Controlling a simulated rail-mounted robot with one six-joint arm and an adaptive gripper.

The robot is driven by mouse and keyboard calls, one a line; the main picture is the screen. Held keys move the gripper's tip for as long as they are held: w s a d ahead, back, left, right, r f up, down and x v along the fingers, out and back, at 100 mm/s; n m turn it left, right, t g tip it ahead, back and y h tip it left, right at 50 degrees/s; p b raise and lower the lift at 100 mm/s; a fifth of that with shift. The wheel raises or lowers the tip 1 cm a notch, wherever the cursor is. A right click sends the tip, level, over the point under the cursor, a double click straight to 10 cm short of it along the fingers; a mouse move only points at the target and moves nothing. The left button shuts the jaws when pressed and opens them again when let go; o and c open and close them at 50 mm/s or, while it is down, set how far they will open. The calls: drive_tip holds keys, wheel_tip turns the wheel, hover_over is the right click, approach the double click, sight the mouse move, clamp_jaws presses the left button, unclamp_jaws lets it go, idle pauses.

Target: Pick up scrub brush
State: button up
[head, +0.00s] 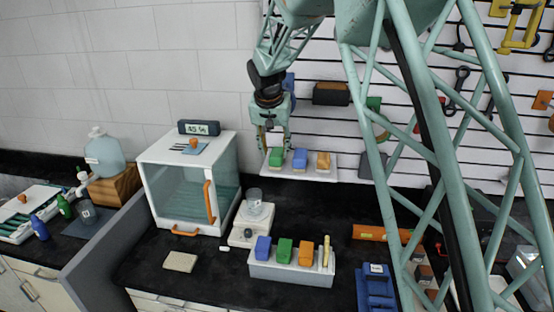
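My gripper (273,140) hangs pointing down in front of the wall, above the left end of a small white wall shelf (312,175). Its fingers look apart, with nothing seen between them. I cannot tell for certain which thing is the scrub brush. A dark brown, brush-like block (331,94) is on the slatted wall, right of my gripper. A thin tan upright piece (326,251), perhaps a handle, stands at the right end of a pale grey bin (290,274) on the bench, well below my gripper.
Green, blue and orange blocks (299,159) sit on the shelf, close under my gripper. Similar blocks (285,250) stand in the bin. A glass-fronted cabinet (188,180) and a scale with a beaker (254,211) stand left. Tools (518,25) hang at right.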

sight(276, 154)
drive_tip(key=shift+x, duration=2.6)
drive_tip(key=shift+w+d, duration=0.1)
drive_tip(key=c, duration=0.7)
